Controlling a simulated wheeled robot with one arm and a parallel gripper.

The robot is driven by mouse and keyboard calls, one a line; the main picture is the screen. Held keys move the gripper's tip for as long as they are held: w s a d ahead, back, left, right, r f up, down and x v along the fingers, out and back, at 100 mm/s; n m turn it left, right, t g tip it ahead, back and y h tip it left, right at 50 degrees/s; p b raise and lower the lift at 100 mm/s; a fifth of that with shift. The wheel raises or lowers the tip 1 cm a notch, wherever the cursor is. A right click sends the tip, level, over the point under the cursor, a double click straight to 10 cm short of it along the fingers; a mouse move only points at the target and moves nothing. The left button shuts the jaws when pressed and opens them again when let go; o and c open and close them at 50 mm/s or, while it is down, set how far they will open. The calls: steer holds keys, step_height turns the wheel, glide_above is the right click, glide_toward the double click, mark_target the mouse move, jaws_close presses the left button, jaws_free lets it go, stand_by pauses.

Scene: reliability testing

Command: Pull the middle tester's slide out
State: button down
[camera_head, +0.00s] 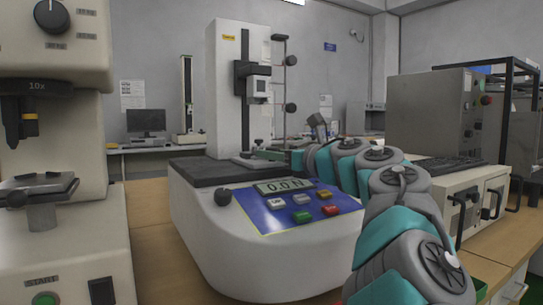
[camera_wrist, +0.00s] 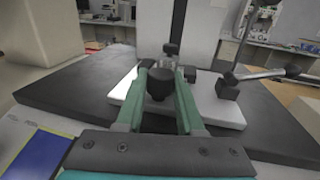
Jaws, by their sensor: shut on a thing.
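The middle tester (camera_head: 262,240) is a pale machine with a "0.0 N" display, a blue button panel and a tall column. Its slide, a light grey plate (camera_wrist: 222,112), lies on the black bed (camera_wrist: 70,85) at the column's foot. In the wrist view, a black round knob (camera_wrist: 160,84) sits between the green fingers of my gripper (camera_wrist: 165,70). My gripper is shut on this knob. In the head view, my gripper (camera_head: 272,153) reaches in from the right, low over the bed; the fingertips are small there and the knob is hard to make out.
A microscope-like tester (camera_head: 50,130) stands close on the left. A grey control box (camera_head: 430,115) and a pale cabinet (camera_head: 480,200) stand on the right. A computer monitor (camera_head: 146,120) is at the back.

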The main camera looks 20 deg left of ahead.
steer(key=b+v, duration=0.1)
steer(key=v, duration=0.2)
steer(key=s+b+v, duration=0.1)
steer(key=v, duration=0.2)
steer(key=b+v, duration=0.1)
steer(key=v, duration=0.2)
steer(key=shift+s+a+b, duration=0.2)
steer(key=shift+a+b, duration=0.2)
steer(key=shift+a, duration=0.05)
steer(key=c, duration=0.5)
jaws_free()
steer(key=v, duration=0.7)
steer(key=shift+s+d, duration=0.2)
steer(key=shift+d, duration=0.1)
